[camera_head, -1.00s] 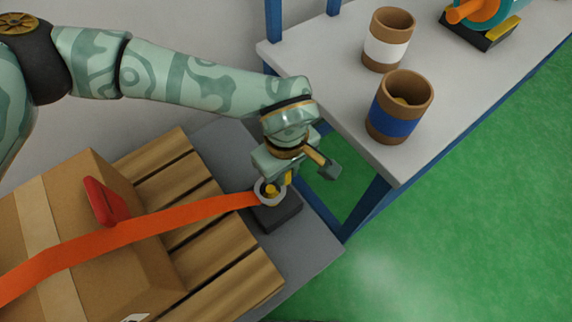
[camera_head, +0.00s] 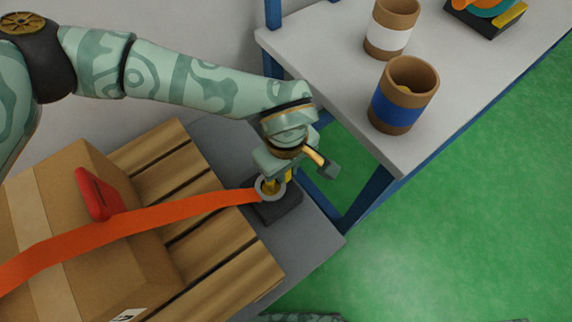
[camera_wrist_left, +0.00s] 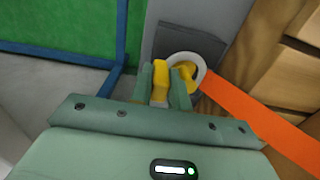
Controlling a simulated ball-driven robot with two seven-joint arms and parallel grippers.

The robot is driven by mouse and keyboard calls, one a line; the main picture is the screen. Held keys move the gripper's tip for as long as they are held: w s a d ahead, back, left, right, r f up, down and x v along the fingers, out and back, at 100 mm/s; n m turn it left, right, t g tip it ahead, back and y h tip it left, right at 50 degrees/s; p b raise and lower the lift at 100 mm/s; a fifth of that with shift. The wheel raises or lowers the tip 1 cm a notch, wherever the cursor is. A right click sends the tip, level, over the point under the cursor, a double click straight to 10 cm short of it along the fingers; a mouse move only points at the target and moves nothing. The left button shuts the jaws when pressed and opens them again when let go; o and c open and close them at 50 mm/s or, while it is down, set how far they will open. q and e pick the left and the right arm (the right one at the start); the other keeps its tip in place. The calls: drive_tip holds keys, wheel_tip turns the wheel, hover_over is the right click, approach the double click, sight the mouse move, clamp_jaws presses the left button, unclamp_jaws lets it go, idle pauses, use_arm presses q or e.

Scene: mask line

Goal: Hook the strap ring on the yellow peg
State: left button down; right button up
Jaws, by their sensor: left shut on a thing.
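The pale grey strap ring (camera_head: 260,187) is at the end of the orange strap (camera_head: 160,216). In the left wrist view the ring (camera_wrist_left: 203,66) surrounds the yellow peg (camera_wrist_left: 186,74) as seen from there. The peg stands on a dark base block (camera_head: 277,208); how low the ring sits on it I cannot tell. My left gripper (camera_wrist_left: 162,82) is right beside the ring, shut on a yellow tab (camera_wrist_left: 160,78) that seems to belong to the ring. The gripper partly hides the peg in the head view. My right gripper is not in view.
The strap runs left over a cardboard box (camera_head: 30,200) with a red corner piece (camera_head: 97,194), on a wooden pallet (camera_head: 185,190). A grey table (camera_head: 335,60) with blue legs stands at upper right, carrying two brown cups. Green floor (camera_head: 450,240) is open at right.

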use_arm(q)
drive_tip(key=shift+f, duration=0.5)
idle(0.3)
drive_tip(key=c, duration=1.3)
unclamp_jaws()
drive_tip(key=shift+d, duration=0.1)
drive_tip(key=shift+o, duration=0.2)
drive_tip(key=shift+s+f, duration=0.1)
